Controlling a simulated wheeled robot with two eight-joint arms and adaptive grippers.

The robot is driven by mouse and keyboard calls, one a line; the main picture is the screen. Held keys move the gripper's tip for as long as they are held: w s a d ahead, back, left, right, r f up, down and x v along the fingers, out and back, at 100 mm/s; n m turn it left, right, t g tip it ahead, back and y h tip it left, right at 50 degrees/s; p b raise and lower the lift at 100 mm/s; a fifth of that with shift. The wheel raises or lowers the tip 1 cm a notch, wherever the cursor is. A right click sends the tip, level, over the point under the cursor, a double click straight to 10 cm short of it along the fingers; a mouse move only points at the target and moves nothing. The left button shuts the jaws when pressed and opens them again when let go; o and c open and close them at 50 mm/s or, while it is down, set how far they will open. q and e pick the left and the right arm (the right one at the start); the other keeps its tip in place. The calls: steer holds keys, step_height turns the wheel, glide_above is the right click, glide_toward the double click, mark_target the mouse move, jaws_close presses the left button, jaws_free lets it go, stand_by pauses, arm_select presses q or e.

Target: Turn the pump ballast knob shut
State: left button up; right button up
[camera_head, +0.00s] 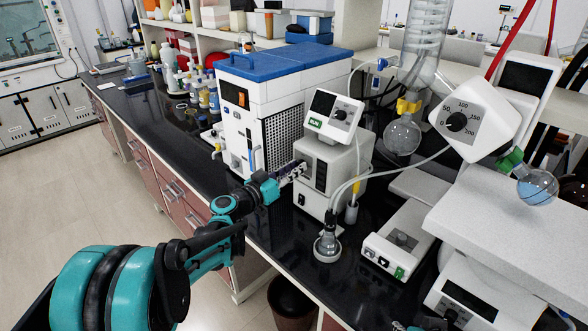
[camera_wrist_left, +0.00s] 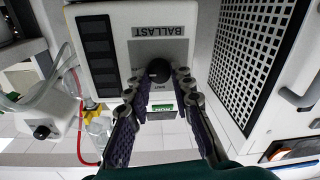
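The pump (camera_head: 345,165) is a pale box on the black bench, with a small display unit (camera_head: 343,110) on top. In the left wrist view its front panel shows a grey plate marked BALLAST (camera_wrist_left: 157,31). The round black ballast knob (camera_wrist_left: 159,70) sits on this plate; small lettering below it is too small to read surely. My left gripper (camera_head: 297,169) is at the pump's front and hides the knob in the head view. In the left wrist view its fingers (camera_wrist_left: 159,78) are open, one on each side of the knob, with visible gaps.
A blue-topped white cabinet (camera_head: 260,105) with a perforated side stands close left of the pump. A glass flask with tubing (camera_head: 327,245) is in front of the pump. A low white device (camera_head: 398,245) is to the right. The bench's front edge runs below my left arm.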

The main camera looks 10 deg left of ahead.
arm_select(q)
jaws_close()
arm_select(e)
steer(key=shift+r, duration=0.1)
steer(key=shift+r+p, duration=0.5)
steer(key=shift+p, duration=0.1)
steer(key=shift+r+p, duration=0.35)
steer(key=shift+r, duration=0.05)
steer(key=shift+r+p, duration=0.25)
steer(key=shift+p, duration=0.05)
arm_select(q)
steer(key=shift+a+n+g, duration=0.15)
steer(key=shift+n+g, duration=0.25)
steer(key=shift+n, duration=8.3)
arm_select(e)
steer(key=shift+r, duration=0.15)
arm_select(q)
steer(key=shift+f+h, duration=0.1)
steer(key=shift+h, duration=0.2)
steer(key=o, duration=1)
jaws_free()
steer(key=shift+w, duration=0.1)
